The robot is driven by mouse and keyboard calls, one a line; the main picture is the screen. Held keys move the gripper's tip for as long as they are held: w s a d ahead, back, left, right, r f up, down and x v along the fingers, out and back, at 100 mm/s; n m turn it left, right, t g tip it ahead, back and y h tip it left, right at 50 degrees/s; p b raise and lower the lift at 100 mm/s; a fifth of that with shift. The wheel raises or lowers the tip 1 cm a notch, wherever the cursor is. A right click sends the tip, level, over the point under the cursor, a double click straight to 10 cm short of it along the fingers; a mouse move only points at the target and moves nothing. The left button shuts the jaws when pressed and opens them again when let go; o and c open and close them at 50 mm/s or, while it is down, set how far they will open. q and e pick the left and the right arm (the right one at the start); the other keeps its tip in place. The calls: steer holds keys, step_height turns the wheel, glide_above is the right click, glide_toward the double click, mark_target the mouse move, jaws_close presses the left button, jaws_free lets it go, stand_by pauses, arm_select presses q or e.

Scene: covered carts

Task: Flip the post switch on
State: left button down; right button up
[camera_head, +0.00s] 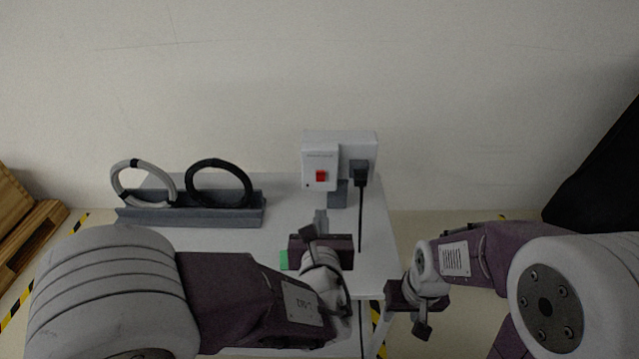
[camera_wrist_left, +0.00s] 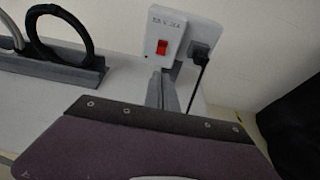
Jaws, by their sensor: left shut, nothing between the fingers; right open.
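The post switch is a red rocker (camera_head: 321,176) on a white box (camera_head: 320,155), held up by a short grey post (camera_head: 338,194) at the cart's back. It also shows in the left wrist view (camera_wrist_left: 163,47). The rocker's on or off position cannot be told. My left gripper (camera_head: 321,222) is shut and empty, in front of and below the switch box, apart from the rocker; its closed fingers show in the left wrist view (camera_wrist_left: 161,90). My right gripper (camera_head: 415,295) is open and empty, off the cart's right edge; its fingers are hard to make out.
A black plug (camera_head: 360,175) with a hanging cord (camera_head: 361,220) sits right of the switch. A grey rack (camera_head: 190,216) holds a light ring (camera_head: 129,190) and a black ring (camera_head: 248,185) at left. A green patch (camera_head: 284,260) shows beside my left gripper. White cart top (camera_head: 275,215) is clear between rack and post.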

arm_select(q)
glide_toward(320, 174)
step_height(320, 174, down, 4)
steer(key=w, duration=0.2)
steer(key=shift+w+d+r+p, duration=0.1)
steer(key=shift+w+r, duration=0.2)
steer(key=shift+w, duration=0.35)
steer(key=shift+w+a+r+p, duration=0.15)
steer(key=shift+w+r, duration=0.2)
steer(key=shift+w, duration=0.25)
steer(key=shift+w+d+r+p, duration=0.15)
steer(key=shift+w+r, duration=0.15)
steer(key=shift+w, duration=0.35)
steer(key=p, duration=0.1)
steer(key=r+g+p, duration=0.1)
steer(key=p, duration=0.1)
steer(key=shift+w+r, duration=0.25)
steer(key=shift+w, duration=0.15)
steer(key=shift+f, duration=0.45)
steer(key=shift+r, duration=0.85)
